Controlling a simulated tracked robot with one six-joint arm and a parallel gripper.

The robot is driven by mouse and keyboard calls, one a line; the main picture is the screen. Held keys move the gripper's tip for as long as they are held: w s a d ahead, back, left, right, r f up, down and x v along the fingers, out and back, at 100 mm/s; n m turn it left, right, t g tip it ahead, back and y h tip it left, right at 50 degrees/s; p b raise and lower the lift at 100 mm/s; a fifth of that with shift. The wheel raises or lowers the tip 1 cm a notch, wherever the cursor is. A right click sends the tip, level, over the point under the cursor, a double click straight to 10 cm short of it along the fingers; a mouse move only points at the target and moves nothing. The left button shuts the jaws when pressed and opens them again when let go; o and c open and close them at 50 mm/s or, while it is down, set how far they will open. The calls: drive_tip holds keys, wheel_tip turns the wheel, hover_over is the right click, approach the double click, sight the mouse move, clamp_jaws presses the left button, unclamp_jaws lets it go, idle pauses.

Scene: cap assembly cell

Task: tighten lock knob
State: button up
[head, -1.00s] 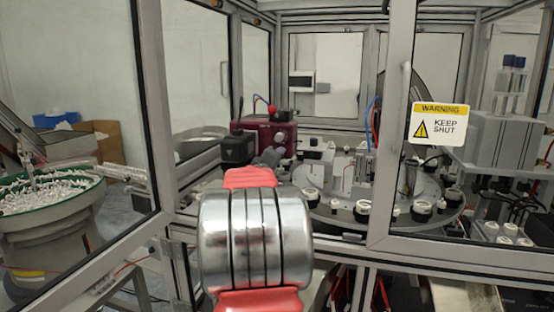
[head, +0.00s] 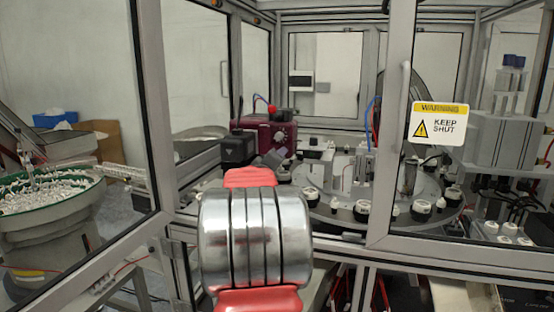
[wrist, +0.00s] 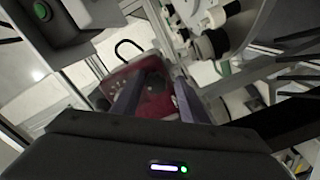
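My gripper (wrist: 156,92) shows in the wrist view with its two dark fingers apart and nothing visibly held between them. Beyond the fingers is a dark red box (wrist: 152,104). The same red box (head: 270,133) stands behind my arm in the head view, with a round pale dial (head: 279,137) on its front. A dark round knob-like part (wrist: 214,43) sits on a pale fixture at the top of the wrist view, apart from the fingers. I cannot tell which part is the lock knob. My arm mostly hides the gripper in the head view.
A round table with several black-and-white fixtures (head: 362,209) lies right of my arm. A framed door with a warning sign (head: 438,124) stands at the right. A green-rimmed part bowl (head: 50,192) is at the left. A green button (wrist: 41,11) is at the wrist view's upper left.

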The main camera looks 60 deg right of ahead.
drive_tip(key=shift+o, duration=0.7)
drive_tip(key=shift+r, duration=0.15)
drive_tip(key=shift+a, duration=0.15)
drive_tip(key=s+a, duration=0.2)
drive_tip(key=a, duration=1.1)
drive_tip(key=shift+a, duration=0.2)
drive_tip(key=shift+s, duration=0.1)
